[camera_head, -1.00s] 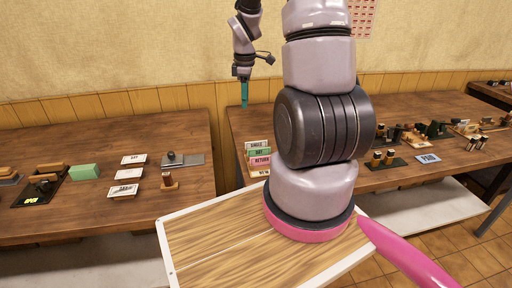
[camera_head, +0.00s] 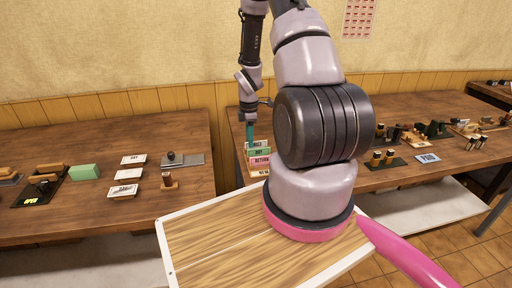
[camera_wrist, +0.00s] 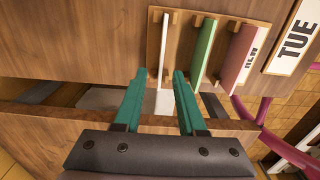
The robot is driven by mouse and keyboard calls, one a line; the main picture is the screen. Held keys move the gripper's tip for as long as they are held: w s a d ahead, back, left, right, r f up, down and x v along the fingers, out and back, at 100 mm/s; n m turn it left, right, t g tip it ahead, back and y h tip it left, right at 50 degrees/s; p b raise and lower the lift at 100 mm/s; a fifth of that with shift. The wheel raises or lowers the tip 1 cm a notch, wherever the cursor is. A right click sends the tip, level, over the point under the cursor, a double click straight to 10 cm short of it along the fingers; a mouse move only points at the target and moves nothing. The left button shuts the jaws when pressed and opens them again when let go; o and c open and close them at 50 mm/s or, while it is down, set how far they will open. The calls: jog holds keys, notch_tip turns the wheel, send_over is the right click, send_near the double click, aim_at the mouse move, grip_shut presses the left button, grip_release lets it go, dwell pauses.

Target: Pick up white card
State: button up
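The white card (camera_wrist: 165,50) stands on edge in a wooden rack (camera_wrist: 155,50), seen edge-on in the wrist view. In the head view the white card (camera_head: 258,144) is the rearmost in the rack, partly hidden by my gripper. A green card (camera_wrist: 205,50) and a pink card (camera_wrist: 238,55) stand beside it. My gripper (camera_wrist: 161,74) is open, with two teal fingers whose tips lie one on each side of the white card's line. Nothing is held. In the head view my gripper (camera_head: 250,134) is just above the rack; whether it touches the card is unclear.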

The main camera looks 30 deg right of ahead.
jog(key=shift+f, duration=1.25)
grip_shut()
jog(key=shift+r, duration=0.1)
